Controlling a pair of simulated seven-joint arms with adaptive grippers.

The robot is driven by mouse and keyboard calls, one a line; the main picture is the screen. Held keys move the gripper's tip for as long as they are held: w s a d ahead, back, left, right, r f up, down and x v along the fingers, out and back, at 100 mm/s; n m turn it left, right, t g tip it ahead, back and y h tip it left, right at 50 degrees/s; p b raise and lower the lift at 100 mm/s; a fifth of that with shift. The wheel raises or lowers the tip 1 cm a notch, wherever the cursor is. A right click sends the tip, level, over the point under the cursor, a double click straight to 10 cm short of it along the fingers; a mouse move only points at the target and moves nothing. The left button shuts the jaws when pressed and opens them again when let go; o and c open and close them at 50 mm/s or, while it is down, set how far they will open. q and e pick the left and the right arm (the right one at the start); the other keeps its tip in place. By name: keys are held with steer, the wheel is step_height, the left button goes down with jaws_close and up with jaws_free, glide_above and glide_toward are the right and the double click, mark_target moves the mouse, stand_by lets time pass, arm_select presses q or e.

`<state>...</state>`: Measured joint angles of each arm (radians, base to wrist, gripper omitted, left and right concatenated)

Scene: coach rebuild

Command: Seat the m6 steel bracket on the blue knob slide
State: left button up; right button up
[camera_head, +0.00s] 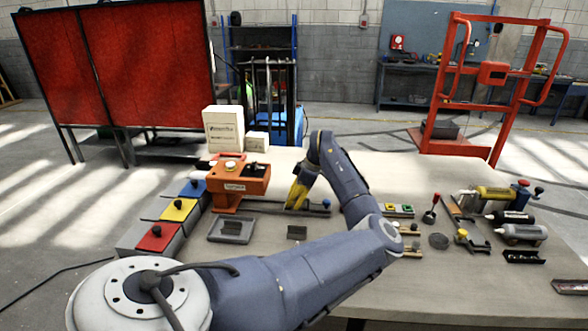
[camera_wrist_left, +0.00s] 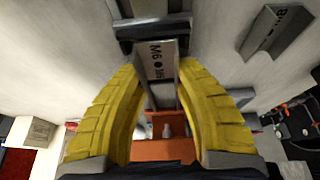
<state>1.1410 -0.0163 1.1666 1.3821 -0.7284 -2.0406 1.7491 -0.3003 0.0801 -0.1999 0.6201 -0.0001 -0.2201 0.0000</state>
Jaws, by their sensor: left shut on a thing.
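My left gripper (camera_head: 298,196) has yellow fingers and points down over the table, right of the orange fixture. It is shut on the m6 steel bracket (camera_wrist_left: 161,62), a grey angled piece marked M6, which sits between the fingers in the left wrist view. In the head view the fingers hide the bracket. The blue knob slide (camera_head: 320,211) is a dark low rail with a blue knob, right beside the fingertips. A dark rail-like part (camera_wrist_left: 152,32) lies just beyond the bracket in the wrist view; I cannot tell whether they touch. My right gripper is not in view.
The orange fixture (camera_head: 240,182) stands left of the gripper. A grey tray (camera_head: 232,229) and a loose bracket (camera_head: 297,232) lie nearer. Red, yellow and blue blocks line the left edge. Cylinders and small tools fill the right side.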

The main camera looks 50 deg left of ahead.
arm_select(q)
steer(key=shift+f, duration=0.1)
stand_by(0.4)
steer(key=o, duration=1.7)
steer(key=shift+r, duration=3)
